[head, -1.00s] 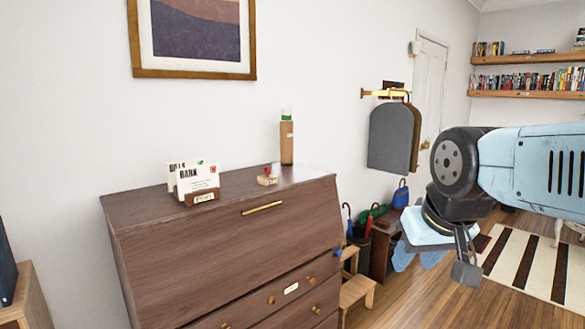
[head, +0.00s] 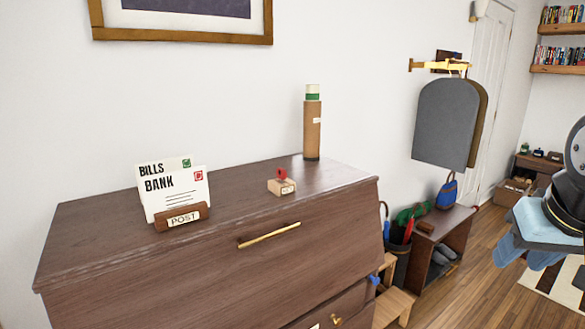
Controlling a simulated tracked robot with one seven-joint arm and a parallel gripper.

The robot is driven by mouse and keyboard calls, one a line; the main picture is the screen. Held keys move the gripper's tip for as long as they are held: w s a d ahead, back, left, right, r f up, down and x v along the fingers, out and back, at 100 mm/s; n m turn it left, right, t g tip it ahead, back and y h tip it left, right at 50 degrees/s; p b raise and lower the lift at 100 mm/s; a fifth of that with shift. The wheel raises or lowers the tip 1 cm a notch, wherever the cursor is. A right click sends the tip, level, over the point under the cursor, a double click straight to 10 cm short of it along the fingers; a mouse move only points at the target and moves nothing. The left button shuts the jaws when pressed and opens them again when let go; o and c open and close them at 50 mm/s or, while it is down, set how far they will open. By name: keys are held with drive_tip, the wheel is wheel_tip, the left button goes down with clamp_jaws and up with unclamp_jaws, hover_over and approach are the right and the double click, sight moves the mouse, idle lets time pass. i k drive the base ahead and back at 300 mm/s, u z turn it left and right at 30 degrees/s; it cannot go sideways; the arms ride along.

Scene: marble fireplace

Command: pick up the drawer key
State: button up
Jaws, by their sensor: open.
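A small red piece (head: 282,173), perhaps the head of the drawer key, stands up from a small light wooden block (head: 281,187) on top of the brown bureau (head: 235,205). The block has a label on its front, too small to read. The key's shaft is not visible. My gripper (head: 527,252) is at the right edge of the head view, partly cut off. Its light-blue fingers point down and are apart, with nothing seen between them. It is well to the right of the bureau, away from the block.
A post rack (head: 182,219) with letters stands left of the block. A tall brown tube with a green band (head: 312,130) stands behind it. An umbrella stand (head: 396,262) and low shelf (head: 445,240) stand right of the bureau.

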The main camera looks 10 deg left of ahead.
sight(282, 174)
drive_tip(key=u, duration=0.4)
drive_tip(key=i, duration=0.8)
drive_tip(key=u, duration=0.75)
drive_tip(key=k, duration=0.85)
drive_tip(key=u, duration=0.2)
drive_tip(key=i, duration=0.9)
drive_tip(key=z, duration=0.1)
